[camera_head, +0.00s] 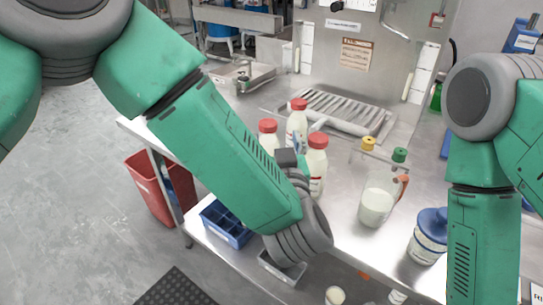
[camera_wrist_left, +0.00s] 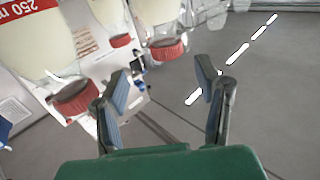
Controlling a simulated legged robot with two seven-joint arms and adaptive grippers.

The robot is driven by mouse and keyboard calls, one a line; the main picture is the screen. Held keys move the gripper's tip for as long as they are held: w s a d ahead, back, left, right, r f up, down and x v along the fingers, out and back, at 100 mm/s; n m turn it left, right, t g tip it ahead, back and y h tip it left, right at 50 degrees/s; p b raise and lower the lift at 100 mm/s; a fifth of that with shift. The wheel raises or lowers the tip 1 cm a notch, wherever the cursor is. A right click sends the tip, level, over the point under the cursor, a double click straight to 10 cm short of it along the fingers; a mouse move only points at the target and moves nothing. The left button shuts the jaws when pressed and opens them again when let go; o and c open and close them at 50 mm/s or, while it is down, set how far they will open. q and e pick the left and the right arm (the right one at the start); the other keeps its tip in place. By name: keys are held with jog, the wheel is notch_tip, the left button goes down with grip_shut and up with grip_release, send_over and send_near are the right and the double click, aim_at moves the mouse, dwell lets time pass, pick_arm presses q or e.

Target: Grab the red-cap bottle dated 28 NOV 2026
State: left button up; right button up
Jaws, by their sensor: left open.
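Three white bottles with red caps stand close together on the metal counter in the head view: a left one (camera_head: 268,140), a back one (camera_head: 297,121) and a front right one (camera_head: 317,163). My left gripper (camera_head: 293,158) is among them, in front of the left and right bottles, and partly hidden by my own wrist. In the left wrist view the bottles appear upside down, one at left (camera_wrist_left: 40,45) with "250 m" on it, others at the top. There my left gripper (camera_wrist_left: 162,70) is open with nothing between its fingers. No date is readable. My right gripper is out of view.
A glass jug of white liquid (camera_head: 376,205) and a blue-lidded jar (camera_head: 430,235) stand right of the bottles. Yellow (camera_head: 368,144) and green caps (camera_head: 399,155) show behind the jug. A metal rack (camera_head: 340,110) lies behind. A blue crate (camera_head: 228,222) is lower left.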

aim_at(268, 130)
pick_arm(q)
jog(key=shift+w+a, duration=0.55)
jog(key=shift+w, duration=0.1)
jog(key=w, duration=0.4)
jog(key=shift+w+a+f, duration=0.15)
jog(key=shift+a, duration=0.15)
jog(key=shift+w+d, duration=0.25)
jog(key=shift+w, duration=0.1)
jog(key=shift+a, duration=0.3)
grip_shut()
